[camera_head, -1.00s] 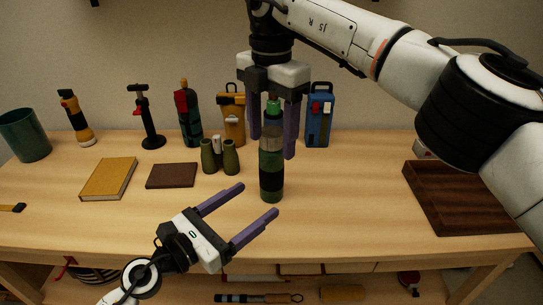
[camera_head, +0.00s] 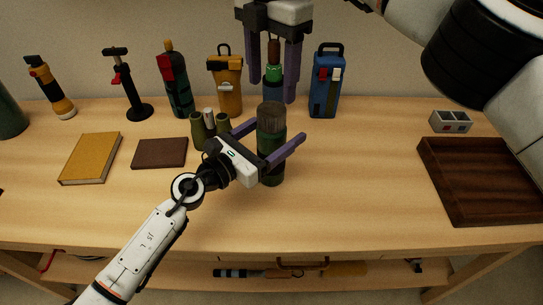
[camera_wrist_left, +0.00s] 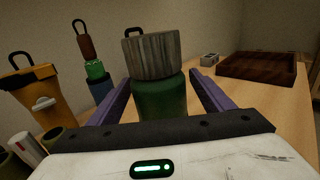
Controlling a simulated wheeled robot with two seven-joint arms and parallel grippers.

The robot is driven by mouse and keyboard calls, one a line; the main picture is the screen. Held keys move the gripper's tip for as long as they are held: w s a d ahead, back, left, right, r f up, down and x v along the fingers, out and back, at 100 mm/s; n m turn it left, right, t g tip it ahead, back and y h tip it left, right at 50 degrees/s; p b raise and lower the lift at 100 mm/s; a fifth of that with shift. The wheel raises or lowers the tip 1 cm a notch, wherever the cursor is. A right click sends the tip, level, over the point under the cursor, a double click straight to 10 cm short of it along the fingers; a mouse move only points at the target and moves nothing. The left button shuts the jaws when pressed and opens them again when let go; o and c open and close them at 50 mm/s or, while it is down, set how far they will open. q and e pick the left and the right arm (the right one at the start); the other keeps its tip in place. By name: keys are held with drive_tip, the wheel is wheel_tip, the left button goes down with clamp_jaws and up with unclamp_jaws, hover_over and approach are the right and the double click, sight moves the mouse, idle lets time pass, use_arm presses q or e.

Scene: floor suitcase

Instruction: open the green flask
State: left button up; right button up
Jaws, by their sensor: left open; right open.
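The green flask (camera_head: 271,165) stands upright on the table, with a grey-brown lid (camera_head: 271,116) on top. In the left wrist view the lid (camera_wrist_left: 150,56) sits on the green body (camera_wrist_left: 158,98). My left gripper (camera_head: 279,129) is open, one finger on each side of the flask's body below the lid. A gap shows beside the flask in the wrist view (camera_wrist_left: 160,80); the palm hides its lower part. My right gripper (camera_head: 273,92) is open and empty, pointing down, higher in the picture than the lid. Its distance from the lid is hard to tell.
A brown, green and blue item (camera_head: 273,73) stands behind, seen between my right fingers. A yellow bottle (camera_head: 225,82), a blue bottle (camera_head: 326,85) and binoculars (camera_head: 208,124) are near. A wooden tray (camera_head: 480,180) lies right. The front table is mostly clear.

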sight(271, 109)
use_arm(q)
drive_tip(key=shift+x, duration=0.8)
clamp_jaws()
use_arm(e)
drive_tip(key=m, duration=0.3)
drive_tip(key=shift+m, duration=0.4)
drive_tip(key=shift+f+m, duration=0.15)
drive_tip(key=shift+m, duration=0.15)
wheel_tip(271, 109, down, 8)
drive_tip(key=shift+r, duration=0.15)
